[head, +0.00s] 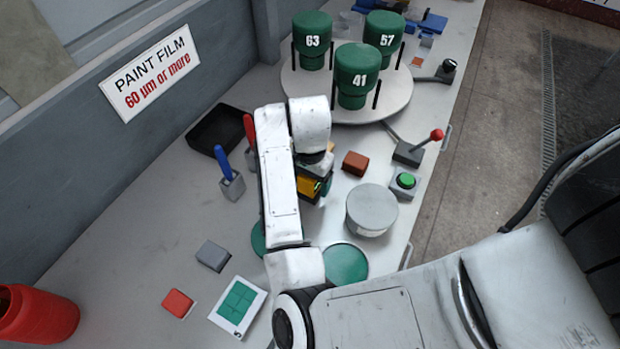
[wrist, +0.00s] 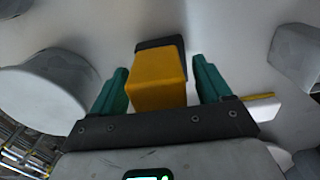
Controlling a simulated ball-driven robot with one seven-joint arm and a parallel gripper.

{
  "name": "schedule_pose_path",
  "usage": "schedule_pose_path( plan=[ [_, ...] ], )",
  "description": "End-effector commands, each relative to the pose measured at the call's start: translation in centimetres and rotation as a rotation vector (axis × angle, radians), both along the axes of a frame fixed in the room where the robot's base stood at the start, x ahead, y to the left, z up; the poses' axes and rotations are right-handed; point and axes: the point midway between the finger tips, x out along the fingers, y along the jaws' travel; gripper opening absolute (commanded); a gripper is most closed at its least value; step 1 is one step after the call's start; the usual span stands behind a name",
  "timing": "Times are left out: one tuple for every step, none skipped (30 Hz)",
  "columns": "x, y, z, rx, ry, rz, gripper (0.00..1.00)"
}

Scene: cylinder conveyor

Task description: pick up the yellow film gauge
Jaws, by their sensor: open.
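The yellow film gauge (wrist: 157,82) is a yellow block with a dark part behind it. In the wrist view it lies between the two teal fingers of my gripper (wrist: 160,66), with a gap on each side. My gripper is open. In the head view the yellow gauge (head: 308,187) shows just below my wrist, partly hidden by my arm. My gripper (head: 321,188) is around it there, with its fingers mostly hidden.
A grey round tin (head: 371,210) and a brown block (head: 355,163) stand to the right. Green numbered cylinders (head: 357,75) stand on a round turntable (head: 300,88) behind.

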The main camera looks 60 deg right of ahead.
Motion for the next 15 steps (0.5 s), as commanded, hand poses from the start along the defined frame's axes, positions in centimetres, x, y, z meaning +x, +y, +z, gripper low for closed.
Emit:
schedule_pose_path(
  plan=[
    [0.0,0.01,-0.09,0.0,0.0,0.0,0.78],
    [0.0,0.01,-0.11,0.0,0.0,0.0,0.78],
    [0.01,0.0,-0.11,0.0,0.0,0.0,0.78],
    [0.01,0.0,-0.1,0.0,0.0,0.0,0.78],
    [0.01,0.0,-0.1,0.0,0.0,0.0,0.78],
    [0.01,0.0,-0.1,0.0,-0.001,0.0,0.78],
    [0.01,0.0,-0.09,0.0,-0.001,0.0,0.75],
    [0.01,0.0,-0.09,0.0,-0.001,0.0,0.72],
    [0.01,0.0,-0.08,0.0,-0.001,0.0,0.68],
    [0.01,0.0,-0.08,0.0,-0.001,0.0,0.65],
    [0.01,0.0,-0.08,0.0,-0.001,0.0,0.62],
    [0.01,0.0,-0.07,0.0,-0.001,0.0,0.58],
    [0.01,0.0,-0.07,0.0,-0.001,0.0,0.56],
    [0.01,0.0,-0.07,0.0,-0.001,0.0,0.53],
    [0.01,0.0,-0.06,0.0,-0.001,-0.001,0.49]
  ],
)
